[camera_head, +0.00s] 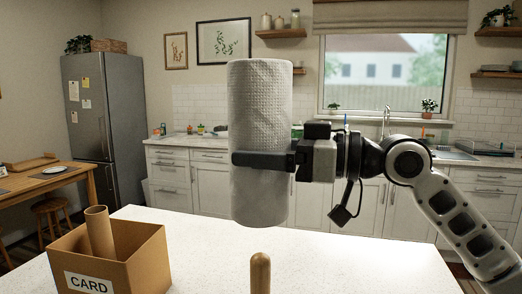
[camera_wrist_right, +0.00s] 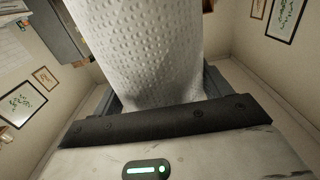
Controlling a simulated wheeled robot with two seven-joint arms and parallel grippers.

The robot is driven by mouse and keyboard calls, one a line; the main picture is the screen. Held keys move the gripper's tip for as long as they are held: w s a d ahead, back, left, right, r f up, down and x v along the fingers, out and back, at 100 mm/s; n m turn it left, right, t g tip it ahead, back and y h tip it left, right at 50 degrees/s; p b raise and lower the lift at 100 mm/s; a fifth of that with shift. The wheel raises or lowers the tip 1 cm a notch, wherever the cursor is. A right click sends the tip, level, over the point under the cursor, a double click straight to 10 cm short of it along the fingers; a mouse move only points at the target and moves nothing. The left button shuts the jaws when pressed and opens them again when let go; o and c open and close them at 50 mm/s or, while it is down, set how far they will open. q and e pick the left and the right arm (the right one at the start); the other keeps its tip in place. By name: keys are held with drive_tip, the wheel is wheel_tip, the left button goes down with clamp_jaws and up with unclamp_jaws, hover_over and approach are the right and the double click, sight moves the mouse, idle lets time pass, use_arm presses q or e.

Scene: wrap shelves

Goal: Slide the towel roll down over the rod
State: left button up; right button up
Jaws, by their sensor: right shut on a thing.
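A white towel roll (camera_head: 260,105) stands upright in the air in the head view. My right gripper (camera_head: 262,160) is shut around its middle, coming in from the right. The roll also fills the upper middle of the right wrist view (camera_wrist_right: 142,50), between the fingers. The wooden rod (camera_head: 260,272) shows at the bottom of the head view, with its rounded top below the roll's lower end and a gap between them. The rod's lower part is cut off by the frame. The roll's bore is hidden. My left gripper is not in view.
A cardboard box (camera_head: 140,262) marked CARD stands on the white counter (camera_head: 330,262) at the left, with a brown cardboard tube (camera_head: 99,232) leaning in it. The counter right of the rod is clear. Kitchen cabinets and a fridge (camera_head: 103,120) are far behind.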

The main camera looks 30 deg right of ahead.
use_arm(q)
drive_tip(key=b, duration=0.2)
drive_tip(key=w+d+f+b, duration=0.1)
drive_tip(key=b, duration=0.2)
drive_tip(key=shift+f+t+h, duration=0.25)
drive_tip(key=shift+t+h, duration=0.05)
use_arm(e)
wheel_tip(320, 180, down, 6)
drive_tip(key=shift+r, duration=0.2)
use_arm(q)
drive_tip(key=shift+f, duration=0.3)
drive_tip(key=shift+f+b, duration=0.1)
drive_tip(key=shift+b, duration=0.3)
use_arm(e)
drive_tip(key=shift+f, duration=0.25)
use_arm(q)
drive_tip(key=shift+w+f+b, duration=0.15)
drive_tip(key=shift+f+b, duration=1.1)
drive_tip(key=shift+b, duration=0.1)
use_arm(e)
drive_tip(key=shift+f, duration=1.4)
